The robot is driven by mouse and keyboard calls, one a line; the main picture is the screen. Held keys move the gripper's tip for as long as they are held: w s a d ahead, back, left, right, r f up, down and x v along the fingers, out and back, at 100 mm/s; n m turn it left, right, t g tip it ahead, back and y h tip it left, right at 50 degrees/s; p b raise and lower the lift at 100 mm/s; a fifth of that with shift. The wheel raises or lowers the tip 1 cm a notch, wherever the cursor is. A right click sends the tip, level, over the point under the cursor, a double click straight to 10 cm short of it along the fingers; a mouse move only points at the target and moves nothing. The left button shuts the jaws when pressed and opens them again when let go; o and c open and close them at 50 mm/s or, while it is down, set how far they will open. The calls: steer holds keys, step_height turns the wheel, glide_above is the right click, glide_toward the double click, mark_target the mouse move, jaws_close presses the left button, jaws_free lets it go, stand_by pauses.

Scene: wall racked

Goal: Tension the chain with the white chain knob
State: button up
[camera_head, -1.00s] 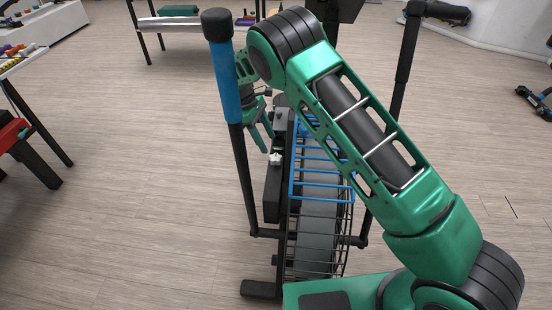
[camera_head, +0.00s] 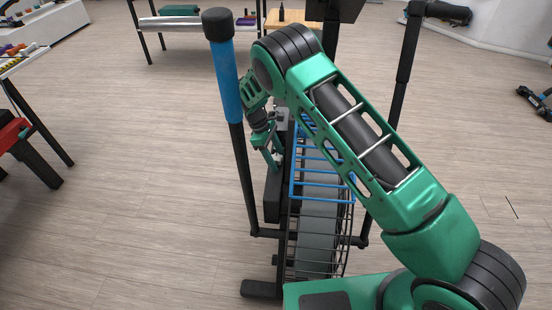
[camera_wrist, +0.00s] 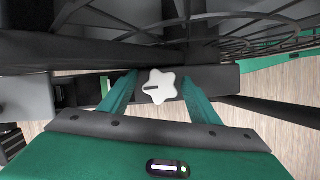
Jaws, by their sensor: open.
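The white chain knob (camera_wrist: 159,87) is star-shaped with a dark slot-like mark on its face. In the wrist view it sits against a dark bar of the machine, between my two open green fingers. My gripper (camera_wrist: 158,100) has one finger on each side of the knob, with a gap to each; I cannot tell the depth. In the head view my gripper (camera_head: 274,160) is beside the dark box on the machine's left side, and it hides the knob. The chain itself cannot be made out.
The exercise machine (camera_head: 318,225) has blue rungs and a wire cage. A tall handle (camera_head: 225,80) with a blue grip rises left of my arm, close to it. A dark handle (camera_head: 404,70) rises on the right. Open wooden floor lies to the left.

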steer(key=c, duration=1.1)
steer(key=shift+o, duration=0.2)
steer(key=shift+m, duration=0.4)
steer(key=m+g, duration=0.1)
steer(key=m, duration=0.1)
steer(key=shift+w+m+y, duration=0.15)
steer(key=shift+m+y, duration=0.15)
steer(key=shift+r+m+g+y, duration=0.1)
steer(key=shift+m+g+y, duration=0.45)
steer(key=shift+m, duration=1.65)
steer(key=o, duration=1)
steer(key=shift+c, duration=0.2)
steer(key=shift+o, duration=0.5)
